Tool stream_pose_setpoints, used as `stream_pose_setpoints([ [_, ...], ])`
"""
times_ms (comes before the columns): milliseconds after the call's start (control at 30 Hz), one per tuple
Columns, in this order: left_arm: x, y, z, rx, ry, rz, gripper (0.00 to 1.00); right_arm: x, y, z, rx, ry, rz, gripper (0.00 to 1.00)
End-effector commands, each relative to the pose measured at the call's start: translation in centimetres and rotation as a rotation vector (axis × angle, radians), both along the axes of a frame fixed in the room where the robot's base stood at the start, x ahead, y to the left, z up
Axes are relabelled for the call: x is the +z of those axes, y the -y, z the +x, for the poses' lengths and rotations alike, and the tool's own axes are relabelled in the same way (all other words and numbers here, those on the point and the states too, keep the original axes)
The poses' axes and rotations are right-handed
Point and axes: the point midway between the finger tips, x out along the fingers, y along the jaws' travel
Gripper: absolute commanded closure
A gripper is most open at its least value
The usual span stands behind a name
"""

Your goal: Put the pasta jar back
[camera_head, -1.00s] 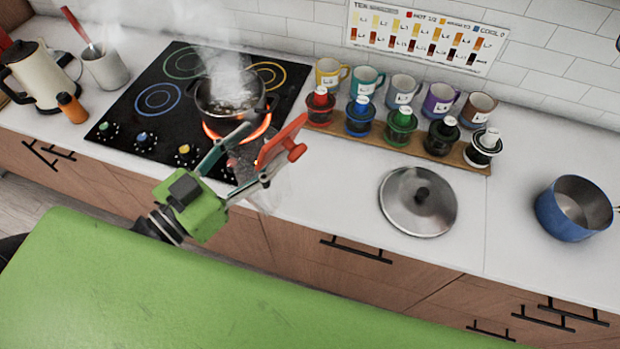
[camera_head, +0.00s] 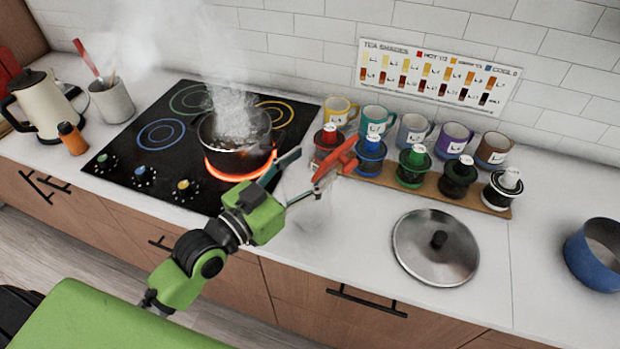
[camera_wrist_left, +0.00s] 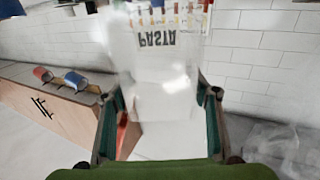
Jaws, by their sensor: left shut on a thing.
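The pasta jar (camera_wrist_left: 160,85) is clear, with the word PASTA on it, and looks empty. It sits between the two fingers of my left gripper (camera_wrist_left: 160,105) in the left wrist view. In the head view my left gripper (camera_head: 312,177) is shut on the jar (camera_head: 303,208), which shows only as a faint clear shape. The gripper is by the counter just right of the stove, in front of the tea stand's left end. I cannot tell whether the jar touches the counter. My right gripper is not in view.
A steaming pot (camera_head: 236,150) stands on a glowing burner of the black stove (camera_head: 150,155). Mugs and several coloured-lid infusers on a wooden stand (camera_head: 425,188) are right of the gripper. A steel lid (camera_head: 435,262) and a blue pot (camera_head: 592,262) lie further right.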

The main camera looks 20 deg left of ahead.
Motion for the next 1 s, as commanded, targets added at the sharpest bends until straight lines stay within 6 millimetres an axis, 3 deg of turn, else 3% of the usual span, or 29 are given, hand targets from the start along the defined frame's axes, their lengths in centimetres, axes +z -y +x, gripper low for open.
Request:
stream_pose_setpoints([
  [167, -0.8, 0.3, 0.9, 0.000, 0.005, -0.002, 1.00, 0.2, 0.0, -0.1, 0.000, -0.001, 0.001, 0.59],
  [400, -3.6, 0.3, 0.8, 0.000, 0.004, 0.000, 1.00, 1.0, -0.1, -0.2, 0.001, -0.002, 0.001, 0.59],
  [800, -4.2, 0.3, 0.8, 0.000, 0.006, -0.001, 1.00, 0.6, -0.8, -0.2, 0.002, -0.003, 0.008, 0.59],
  [833, -4.4, 0.3, 0.7, 0.000, 0.001, 0.000, 0.40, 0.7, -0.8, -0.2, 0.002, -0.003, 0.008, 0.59],
  [900, -4.3, 0.3, 0.7, 0.000, 0.001, 0.000, 0.28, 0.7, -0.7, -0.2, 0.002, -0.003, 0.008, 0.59],
  [1000, -4.3, 0.3, 0.7, 0.000, 0.001, 0.000, 0.28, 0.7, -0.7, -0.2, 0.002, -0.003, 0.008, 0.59],
])
